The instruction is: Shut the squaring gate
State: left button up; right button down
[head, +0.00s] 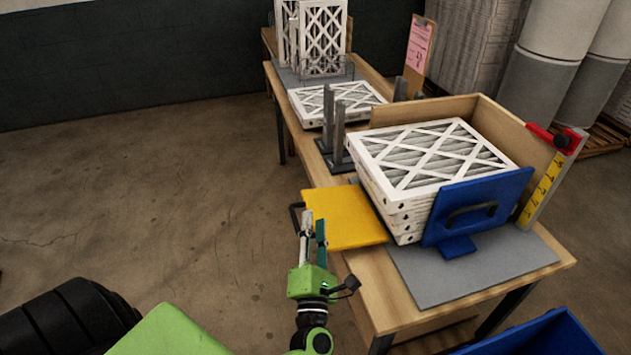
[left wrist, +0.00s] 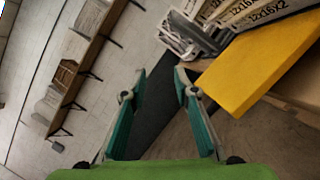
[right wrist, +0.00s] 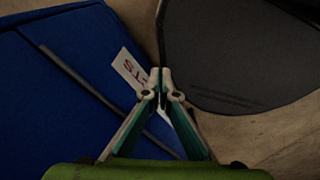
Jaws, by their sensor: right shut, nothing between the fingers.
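A yellow panel (head: 345,219) with a dark handle (head: 296,215) on its outer edge sticks out from the left side of the table, beside a stack of white-framed filters (head: 430,160). It lies roughly flat, apart from an upright position. It also shows in the left wrist view (left wrist: 265,68). A blue panel (head: 480,205) with a black handle stands against the stack's front. My left gripper (head: 314,218) is at the yellow panel's outer edge, close to the handle; its fingers are apart and empty (left wrist: 160,78). My right gripper (right wrist: 164,75) is shut and empty, outside the head view.
A wooden corner fence (head: 440,105) backs the stack, with a yellow ruler (head: 545,185) at its right. Grey upright posts (head: 337,130) and another filter stack (head: 325,105) stand farther back. A blue bin (head: 545,338) is at the lower right. Floor left of the table is clear.

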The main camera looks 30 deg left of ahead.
pick_arm(q)
jog(key=p+x, duration=0.3)
jog(key=x, duration=0.9)
jog(key=shift+w, duration=0.25)
grip_shut()
grip_release()
jog(key=v, duration=1.2)
